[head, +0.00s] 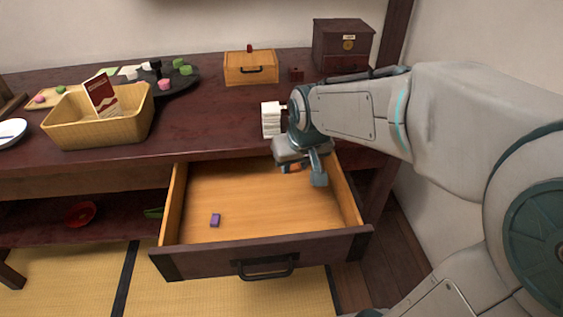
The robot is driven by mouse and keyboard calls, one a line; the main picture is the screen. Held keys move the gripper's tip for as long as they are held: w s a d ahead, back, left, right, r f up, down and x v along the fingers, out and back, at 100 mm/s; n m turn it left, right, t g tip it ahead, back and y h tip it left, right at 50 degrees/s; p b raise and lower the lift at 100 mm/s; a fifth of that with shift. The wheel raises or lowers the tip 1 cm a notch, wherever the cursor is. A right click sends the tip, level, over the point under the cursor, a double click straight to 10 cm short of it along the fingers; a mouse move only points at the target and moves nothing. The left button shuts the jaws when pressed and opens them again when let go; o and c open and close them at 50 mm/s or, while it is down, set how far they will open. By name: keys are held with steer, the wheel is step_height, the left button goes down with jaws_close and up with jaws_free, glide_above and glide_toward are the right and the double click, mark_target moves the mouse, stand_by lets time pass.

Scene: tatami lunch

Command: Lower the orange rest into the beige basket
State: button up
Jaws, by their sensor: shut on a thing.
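The beige basket (98,133) stands on the dark table at the left, with a red and white packet (101,97) upright in it. My gripper (302,170) is over the back right part of the open drawer, well to the right of the basket. It is shut on the orange rest (292,167), of which only a small part shows between the fingers. The rest of it is hidden by the gripper. How high it is above the drawer floor is hard to tell.
The open drawer (262,244) sticks out from the table and holds a small purple block (215,220). A white stack (271,120) stands near my wrist. A wooden box (250,68) and a dark chest (342,45) stand behind. The tabletop between basket and white stack is clear.

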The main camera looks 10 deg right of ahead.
steer(key=shift+w+a+r+p, duration=0.1)
steer(key=shift+a+r+p, duration=0.2)
steer(key=shift+r, duration=0.2)
steer(key=w+a+r+p, duration=0.4)
steer(key=a+p, duration=0.3)
steer(key=a, duration=0.6)
steer(key=w+a+r+p, duration=0.5)
steer(key=a+p, duration=0.3)
steer(key=a, duration=0.5)
steer(key=w+a+r+p, duration=0.5)
steer(key=w+a+p, duration=0.1)
steer(key=a, duration=0.7)
steer(key=shift+a+r+p, duration=0.25)
steer(key=shift+p, duration=0.45)
steer(key=shift+w, duration=0.25)
steer(key=shift+w, duration=0.15)
steer(key=shift+f+b, duration=2.4)
steer(key=shift+f, duration=1.4)
